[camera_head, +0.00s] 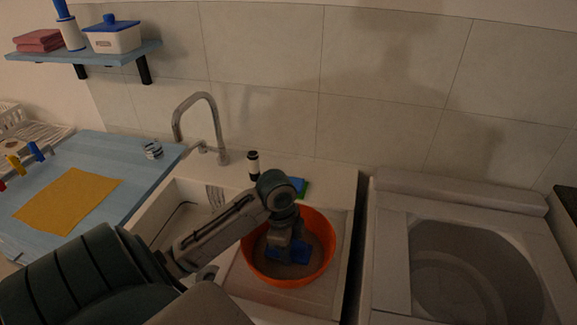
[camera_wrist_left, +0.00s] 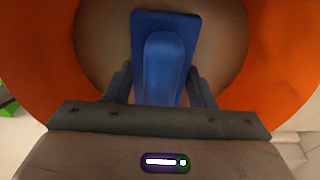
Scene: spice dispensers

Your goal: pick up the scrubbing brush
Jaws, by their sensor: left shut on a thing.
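The blue scrubbing brush (camera_wrist_left: 165,68) is between the two fingers of my left gripper (camera_wrist_left: 162,85) in the left wrist view, and the gripper is shut on its raised handle. In the head view the brush (camera_head: 291,253) shows blue inside the orange bowl (camera_head: 327,263), below my left gripper (camera_head: 289,243). I cannot tell whether the brush touches the bowl's bottom. The underside of the brush is hidden. My right gripper is not in view.
The bowl stands on the white sink counter (camera_head: 337,184). A green and blue sponge (camera_head: 300,186) and a dark bottle (camera_head: 253,165) are behind it. The faucet (camera_head: 218,130) rises at the left. A washing machine (camera_head: 395,235) stands at the right.

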